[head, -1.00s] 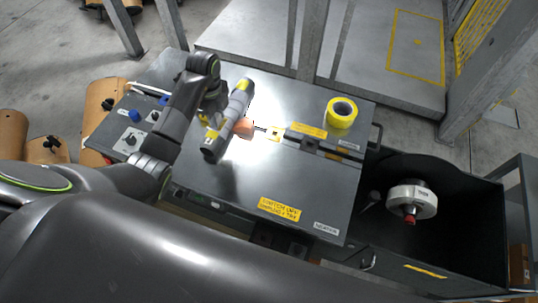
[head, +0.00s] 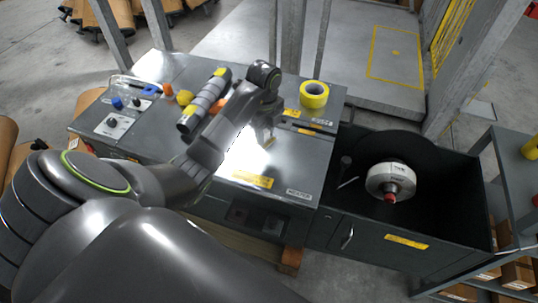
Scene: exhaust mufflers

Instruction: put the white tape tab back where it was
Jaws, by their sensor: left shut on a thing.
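My left gripper (head: 268,138) points down over the middle of the metal bench top (head: 205,208). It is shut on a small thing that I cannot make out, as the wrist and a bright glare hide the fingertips. I cannot pick out the white tape tab. A roll of yellow tape (head: 314,94) lies on the bench to the right, apart from the gripper. My right gripper is not in view.
A dark open bin (head: 350,215) adjoins the bench on the right, with a white round part with a red tip (head: 391,180) inside. A control panel with knobs (head: 113,123) is at the bench's left. Grey posts (head: 292,35) stand behind the bench.

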